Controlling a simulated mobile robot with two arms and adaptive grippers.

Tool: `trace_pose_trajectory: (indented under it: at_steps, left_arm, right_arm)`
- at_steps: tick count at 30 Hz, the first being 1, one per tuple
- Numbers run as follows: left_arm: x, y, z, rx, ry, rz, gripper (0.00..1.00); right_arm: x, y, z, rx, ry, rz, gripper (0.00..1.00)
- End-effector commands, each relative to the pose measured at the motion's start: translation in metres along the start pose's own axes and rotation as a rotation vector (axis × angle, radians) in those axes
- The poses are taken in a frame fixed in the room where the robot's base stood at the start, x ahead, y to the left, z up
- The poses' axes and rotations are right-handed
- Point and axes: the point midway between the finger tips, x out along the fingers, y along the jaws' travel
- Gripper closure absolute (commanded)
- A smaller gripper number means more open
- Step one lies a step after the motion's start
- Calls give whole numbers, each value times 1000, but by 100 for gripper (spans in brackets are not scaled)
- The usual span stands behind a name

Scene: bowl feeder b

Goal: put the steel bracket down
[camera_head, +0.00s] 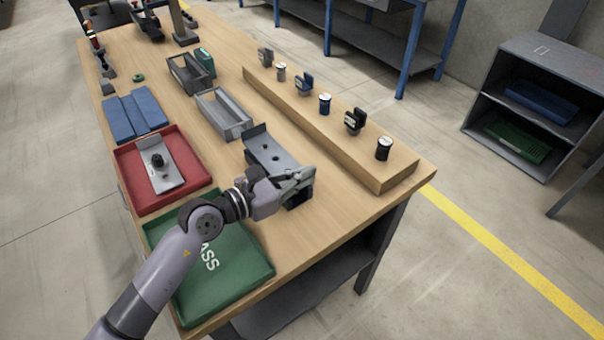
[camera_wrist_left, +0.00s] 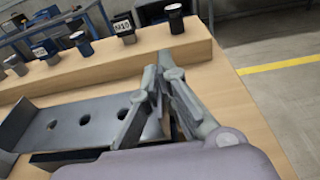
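The steel bracket (camera_head: 273,153) is a grey plate with round holes and an upturned flange at its far end. It lies roughly level over a dark block (camera_head: 299,197) near the right side of the wooden bench; contact beneath it is hidden. It also shows at the left in the left wrist view (camera_wrist_left: 66,126). My left gripper (camera_head: 303,178) is at the bracket's near right end. Its fingers (camera_wrist_left: 163,82) are drawn together around that end, though the exact grip is partly hidden. My right gripper is not in view.
A red tray (camera_head: 128,188) holds another plate (camera_head: 168,181) with a black knob. A green tray (camera_head: 245,272) lies under my left arm. Grey bins (camera_head: 222,113) stand beyond the bracket. A raised wooden ledge (camera_head: 330,137) with several small parts runs along the right.

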Motion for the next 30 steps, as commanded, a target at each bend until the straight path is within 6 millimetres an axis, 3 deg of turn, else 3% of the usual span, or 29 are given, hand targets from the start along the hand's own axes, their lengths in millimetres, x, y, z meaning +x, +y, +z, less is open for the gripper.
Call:
trace_pose_trajectory:
  at_steps: [17, 27, 30]
  left_arm:
    - [2, 0, -9, 3, -6, 2, 100]
    - [2, 0, -11, -1, 0, 0, 75]
    - [2, 0, -11, 0, 0, 0, 75]
  right_arm:
    - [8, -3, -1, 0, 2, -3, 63]
    - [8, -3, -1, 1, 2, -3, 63]
    - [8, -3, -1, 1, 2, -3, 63]
